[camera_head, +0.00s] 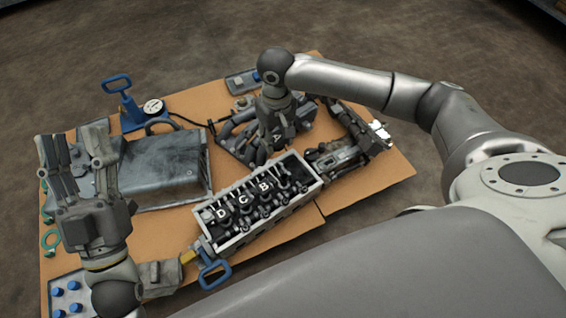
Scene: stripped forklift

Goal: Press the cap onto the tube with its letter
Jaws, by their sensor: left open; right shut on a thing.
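A grey open-topped engine block (272,222) sits on the brown board, with a row of dark parts inside lettered D (221,213), C (243,199) and B (265,187). My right gripper (269,148) points down just behind the block's right half. It is shut on a small dark piece with a white letter A (277,137), which looks like the cap. The gripper hides much of this piece, and I cannot tell whether it touches anything below. No tube lettered A can be made out. My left gripper (76,165) is open and empty, fingers up, at the left.
A grey metal cover (165,170) lies left of the block. A blue-handled tool with a gauge (152,106) stands behind it. A dark frame lies behind the block, and a mechanical assembly (335,157) lies right of it. A tray with blue pegs (68,296) is front left.

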